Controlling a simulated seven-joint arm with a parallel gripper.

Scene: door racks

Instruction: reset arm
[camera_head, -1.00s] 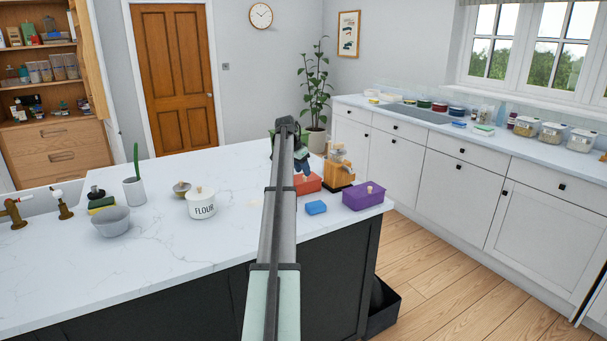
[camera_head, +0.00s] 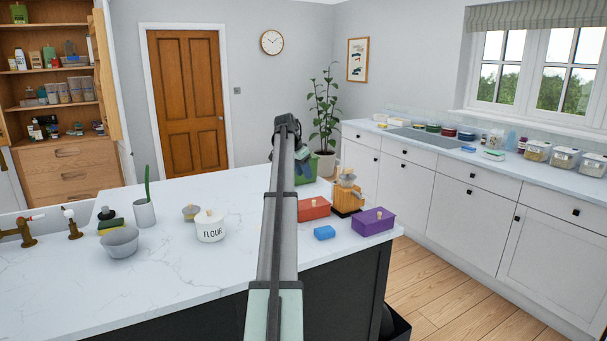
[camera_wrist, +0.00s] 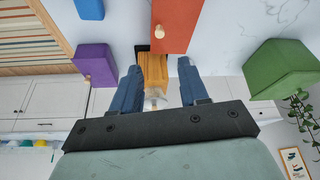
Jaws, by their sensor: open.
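My arm reaches forward over the marble island (camera_head: 60,290). In the head view my gripper (camera_head: 305,165) is at the far end, partly hidden behind the arm. In the wrist view the gripper (camera_wrist: 156,85) has its two blue fingers spread apart with nothing held between them. Beyond the gap shows a wooden grinder-like object (camera_wrist: 153,70), which stands on the island in the head view (camera_head: 347,195). A red box with a knob (camera_head: 313,208) is close by, also in the wrist view (camera_wrist: 178,22).
A purple box (camera_head: 373,222), blue block (camera_head: 324,233) and green box (camera_head: 305,172) surround the gripper area. A window counter (camera_head: 480,163) runs along the right.

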